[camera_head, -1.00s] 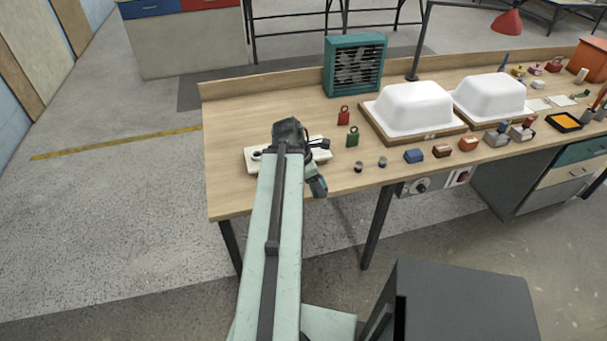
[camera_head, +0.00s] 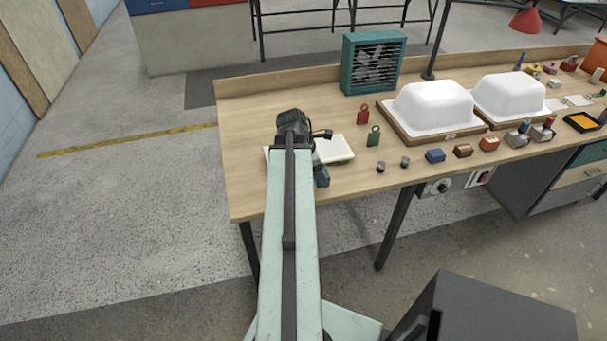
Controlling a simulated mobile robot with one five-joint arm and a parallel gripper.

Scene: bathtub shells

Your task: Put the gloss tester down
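My arm reaches over the near left part of the wooden workbench, its dark wrist (camera_head: 293,124) above a pale, flat tray or pad (camera_head: 337,149). No other thing is clearly recognisable as the gloss tester.
Red (camera_head: 363,114) and green (camera_head: 374,136) tags or locks stand right of the pad. Two small dark knobs and several coloured blocks (camera_head: 435,156) line the front edge. White tub shells (camera_head: 432,108) and a teal fan box (camera_head: 372,63) stand behind. The bench's left end (camera_head: 240,130) is clear.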

